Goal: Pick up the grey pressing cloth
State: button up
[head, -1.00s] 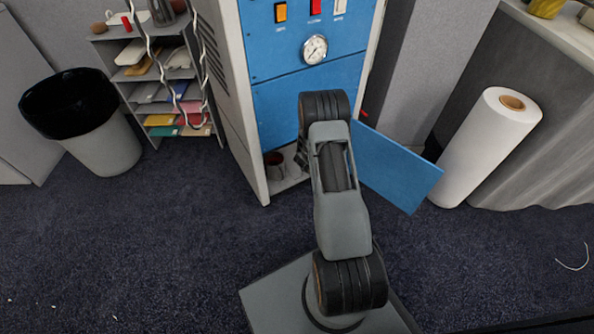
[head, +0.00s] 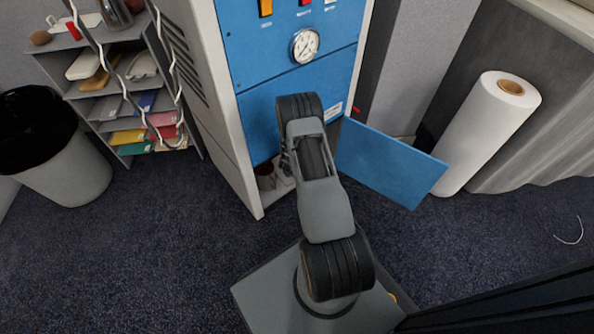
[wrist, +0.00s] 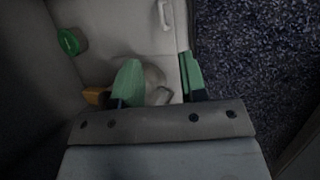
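I cannot make out the grey pressing cloth for certain. A grey folded piece (head: 104,107) lies in the shelf rack at the left in the head view, but I cannot tell if it is the cloth. In the head view my arm reaches to the low opening of the blue-fronted cabinet, and its own links hide the gripper. In the wrist view my gripper (wrist: 159,73) has its two green fingers apart, above a pale surface. A dim pale shape (wrist: 154,76) shows between and beyond the fingers; I cannot tell what it is.
The blue cabinet (head: 290,90) stands in front, its blue door panel (head: 388,165) swung open to the right. A shelf rack (head: 140,42) and black-topped bin (head: 70,175) stand left, a white roll (head: 480,135) right. A green round thing (wrist: 68,41) shows in the wrist view. Carpet is clear between.

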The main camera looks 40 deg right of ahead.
jog(key=b+x, duration=0.5)
jog(key=x, duration=0.8)
jog(key=shift+f, duration=0.35)
grip_shut()
